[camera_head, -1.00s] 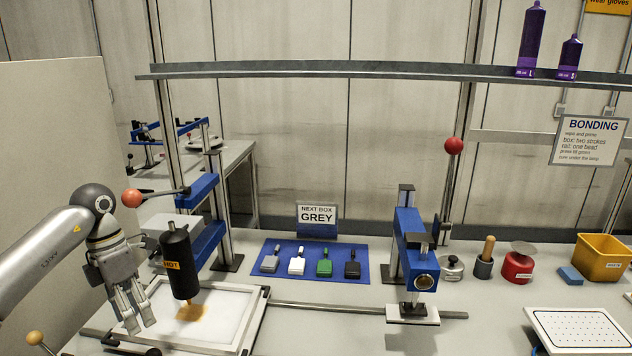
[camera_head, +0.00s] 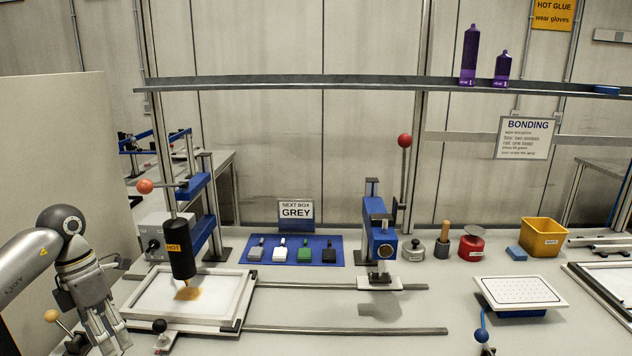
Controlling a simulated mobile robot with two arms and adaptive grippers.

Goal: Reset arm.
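My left gripper (camera_head: 108,336) hangs fingers-down at the lower left, in front of the white framed tray's (camera_head: 140,296) left front corner. Its fingers look apart, with nothing seen between them. The black cylinder marked HOT (camera_head: 180,252) stands on a blue-bracketed post above the tray, over an amber patch (camera_head: 188,294). A lever with an orange-red ball (camera_head: 145,186) reaches left from that post. My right gripper is not in view.
A yellow bin (camera_head: 543,237), red pot (camera_head: 471,246) and white dotted plate (camera_head: 520,291) are at right.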

